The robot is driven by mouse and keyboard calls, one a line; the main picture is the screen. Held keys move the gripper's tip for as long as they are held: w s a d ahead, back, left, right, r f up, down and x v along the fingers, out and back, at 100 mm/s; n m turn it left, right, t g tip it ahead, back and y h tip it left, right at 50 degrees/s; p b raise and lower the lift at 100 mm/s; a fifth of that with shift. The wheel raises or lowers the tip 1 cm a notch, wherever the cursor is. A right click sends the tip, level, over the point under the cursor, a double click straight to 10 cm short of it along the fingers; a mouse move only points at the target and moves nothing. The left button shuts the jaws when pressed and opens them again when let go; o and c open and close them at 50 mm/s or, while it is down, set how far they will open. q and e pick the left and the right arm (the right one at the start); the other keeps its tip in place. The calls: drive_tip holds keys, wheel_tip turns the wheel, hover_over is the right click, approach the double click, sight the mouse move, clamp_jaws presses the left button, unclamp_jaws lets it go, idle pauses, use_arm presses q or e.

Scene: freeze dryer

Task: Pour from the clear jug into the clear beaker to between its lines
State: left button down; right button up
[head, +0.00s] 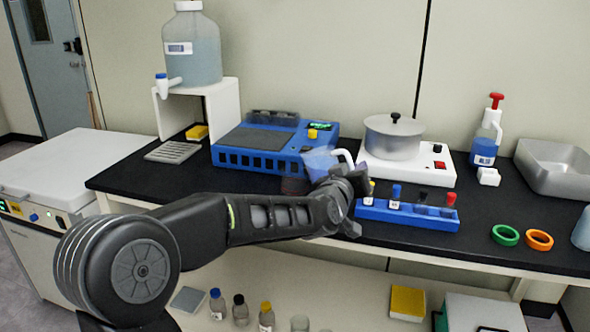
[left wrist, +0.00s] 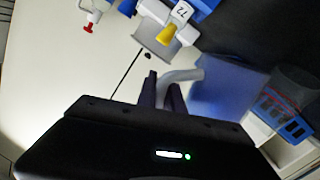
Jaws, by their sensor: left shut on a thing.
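The clear jug (head: 318,160), tinted blue, has a white handle and appears tilted to the left in the head view. My left gripper (head: 346,178) is shut on its handle. The left wrist view shows the fingers (left wrist: 162,92) at the white handle, with the blue jug body (left wrist: 228,88) to their right. A clear beaker (head: 293,187) stands on the bench, below and left of the jug, partly hidden by my arm; it also shows beyond the jug in the left wrist view (left wrist: 297,82). Its lines and liquid level cannot be read. My right gripper is out of view.
A blue device (head: 262,160) stands behind the beaker. A hotplate (head: 432,166) with a lidded pot (head: 392,142) is behind the gripper. A blue rack (head: 405,213) with several vials stands to its right. Green (head: 505,235) and orange (head: 539,240) rings lie farther right.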

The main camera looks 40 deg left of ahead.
sight(346, 157)
use_arm(q)
drive_tip(key=shift+a+r+n, duration=0.3)
drive_tip(key=shift+r, duration=0.45)
drive_tip(key=shift+a+r+n, duration=0.8)
drive_tip(key=shift+r, duration=0.2)
idle(1.8)
drive_tip(key=shift+a+r+n+g+h, duration=0.15)
drive_tip(key=shift+a+r+n, duration=0.2)
drive_tip(key=shift+r, duration=0.2)
drive_tip(key=shift+a+r+n+g+h, duration=0.15)
drive_tip(key=shift+a+r+n, duration=0.05)
drive_tip(key=shift+r+n, duration=0.3)
idle(3.4)
